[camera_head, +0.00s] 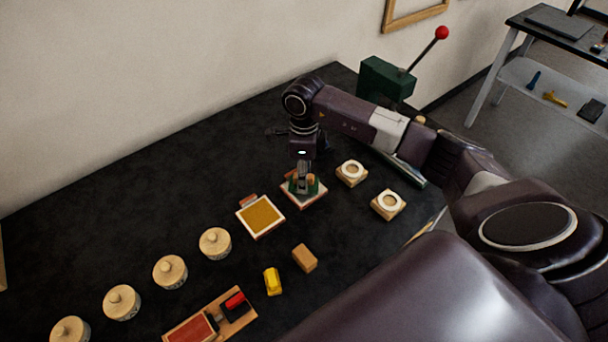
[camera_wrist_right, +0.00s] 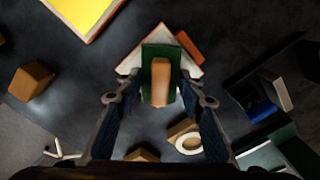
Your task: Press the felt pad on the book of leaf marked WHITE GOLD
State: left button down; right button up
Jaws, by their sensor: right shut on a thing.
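My right gripper (camera_head: 303,177) points down at the middle of the black table, shut on the wooden handle (camera_wrist_right: 160,82) of a green felt pad (camera_wrist_right: 146,56). The pad, also seen in the head view (camera_head: 314,187), is over a book with pale leaf and a reddish spine (camera_head: 305,202); the book's corners show around it in the right wrist view (camera_wrist_right: 187,51). I cannot tell whether pad and leaf touch. A second book, with golden yellow leaf (camera_head: 260,216), lies beside it to the left. No marking is readable on either book. My left gripper is not in view.
Two small wooden blocks with white rings (camera_head: 351,171) (camera_head: 388,204) lie to the right. A wooden block (camera_head: 305,258), a yellow block (camera_head: 272,282) and a wooden tray with red parts (camera_head: 192,331) lie in front. Several lidded jars (camera_head: 170,271) stand left. A green lever press (camera_head: 385,80) stands behind.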

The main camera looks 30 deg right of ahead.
jog(key=shift+f+b, duration=0.45)
jog(key=shift+f, duration=0.05)
dwell(0.9)
jog(key=shift+s+a+f, duration=0.1)
jog(key=shift+s+f, duration=0.1)
dwell(1.3)
jog(key=shift+w+r+p, duration=0.15)
jog(key=shift+r+p, duration=0.35)
jog(key=shift+r, duration=0.65)
jog(key=shift+r+p, duration=1.25)
jog(key=shift+r, duration=1.25)
